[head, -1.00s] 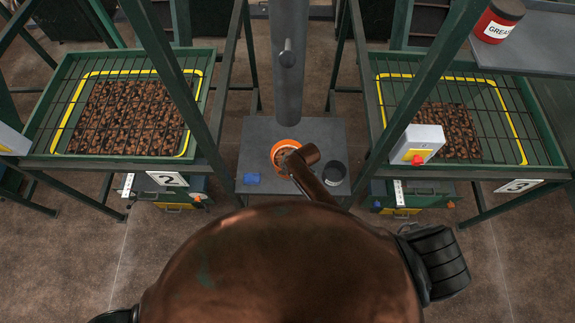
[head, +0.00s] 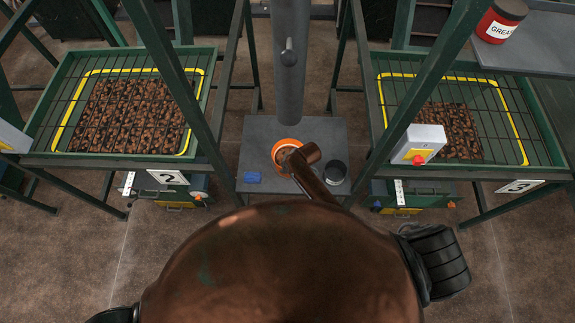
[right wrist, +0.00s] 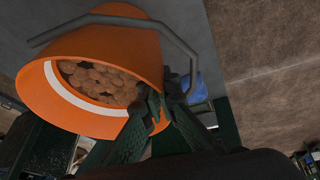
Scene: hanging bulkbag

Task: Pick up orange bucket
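The orange bucket (head: 286,146) stands on a grey platform at the middle of the head view, partly covered by my brown right arm. In the right wrist view, the bucket (right wrist: 115,48) fills the upper left, holding brown lumps, with a white band inside its rim and a grey wire handle (right wrist: 115,18). My right gripper (right wrist: 163,95) has its dark green fingers converging on the bucket's rim, one inside and one outside, with the orange wall between them. It looks shut on the rim. The exact contact is partly hidden. My left gripper is out of view.
A blue block (head: 252,177) and a dark round container (head: 335,171) sit on the grey platform (head: 262,130). A grey post (head: 289,80) rises behind the bucket. Green-framed grated trays stand left (head: 203,75) and right (head: 540,130). A red grease tin (head: 499,22) sits upper right.

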